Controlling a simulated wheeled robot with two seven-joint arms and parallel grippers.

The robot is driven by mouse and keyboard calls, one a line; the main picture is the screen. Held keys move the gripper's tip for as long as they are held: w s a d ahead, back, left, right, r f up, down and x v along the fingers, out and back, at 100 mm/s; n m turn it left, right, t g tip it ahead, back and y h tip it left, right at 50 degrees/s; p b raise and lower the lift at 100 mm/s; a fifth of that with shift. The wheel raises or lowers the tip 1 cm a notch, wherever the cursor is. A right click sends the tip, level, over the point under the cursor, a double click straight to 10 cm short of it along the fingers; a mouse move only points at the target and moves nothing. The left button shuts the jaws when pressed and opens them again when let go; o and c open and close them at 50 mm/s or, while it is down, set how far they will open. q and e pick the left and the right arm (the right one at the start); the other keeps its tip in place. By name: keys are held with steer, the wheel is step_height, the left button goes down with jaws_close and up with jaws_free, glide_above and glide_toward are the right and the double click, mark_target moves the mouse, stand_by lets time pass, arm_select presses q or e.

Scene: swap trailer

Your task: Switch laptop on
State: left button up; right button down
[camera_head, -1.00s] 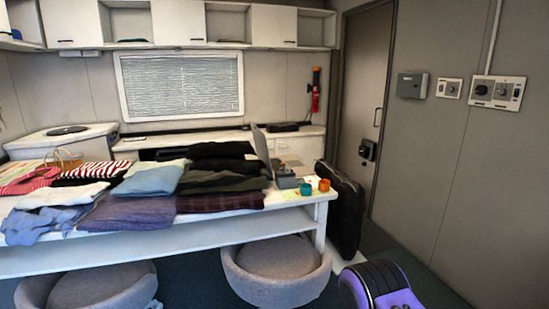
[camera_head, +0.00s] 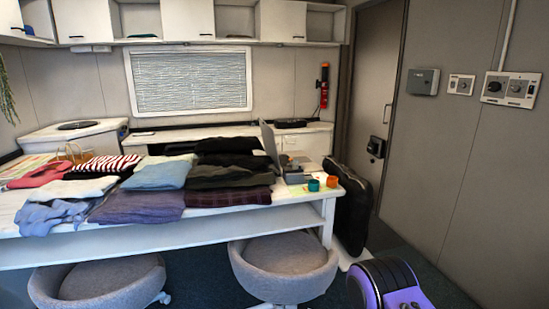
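The laptop (camera_head: 269,143) stands near the right end of the long white table (camera_head: 160,243). Its grey screen is raised and seen nearly edge-on from the side. Its keyboard and any power button cannot be made out, and folded clothes lie close to its left. Neither of my grippers is in view.
Folded clothes (camera_head: 160,173) cover much of the table. A teal cup (camera_head: 313,185) and an orange cup (camera_head: 332,181) stand at its right end. Round grey stools (camera_head: 285,265) sit in front, a black case (camera_head: 352,210) stands right, and a purple-and-black object (camera_head: 385,284) is at lower right.

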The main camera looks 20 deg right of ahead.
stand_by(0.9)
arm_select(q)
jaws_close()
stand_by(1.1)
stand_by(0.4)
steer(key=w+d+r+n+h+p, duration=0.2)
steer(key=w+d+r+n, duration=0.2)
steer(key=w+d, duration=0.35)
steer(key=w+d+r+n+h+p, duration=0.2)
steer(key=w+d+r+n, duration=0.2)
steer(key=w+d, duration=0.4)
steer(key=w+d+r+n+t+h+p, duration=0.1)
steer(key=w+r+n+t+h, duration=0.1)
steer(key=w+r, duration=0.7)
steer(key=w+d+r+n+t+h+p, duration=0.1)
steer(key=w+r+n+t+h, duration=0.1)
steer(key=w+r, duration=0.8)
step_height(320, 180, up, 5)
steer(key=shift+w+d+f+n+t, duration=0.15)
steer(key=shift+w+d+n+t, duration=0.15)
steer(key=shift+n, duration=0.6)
